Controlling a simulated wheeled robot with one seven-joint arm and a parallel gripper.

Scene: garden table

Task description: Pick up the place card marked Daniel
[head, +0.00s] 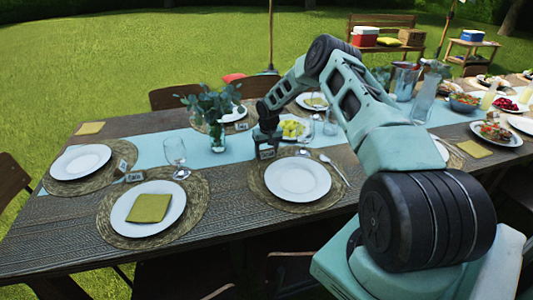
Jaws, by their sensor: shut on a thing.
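My gripper (267,143) points down over the far edge of the middle near place setting. It is shut on a small place card (267,154) just behind the white plate (298,179). The writing on it is too small to read, and I cannot tell whether it still touches the table. Other small cards stand at the left settings (122,166) and (134,177), and one is by the far plate (242,126). Their names are not readable either.
A wine glass (175,155) and a glass vase (217,135) with leafy stems stand left of my gripper. A fork and spoon (335,170) lie right of the white plate. Chairs surround the table.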

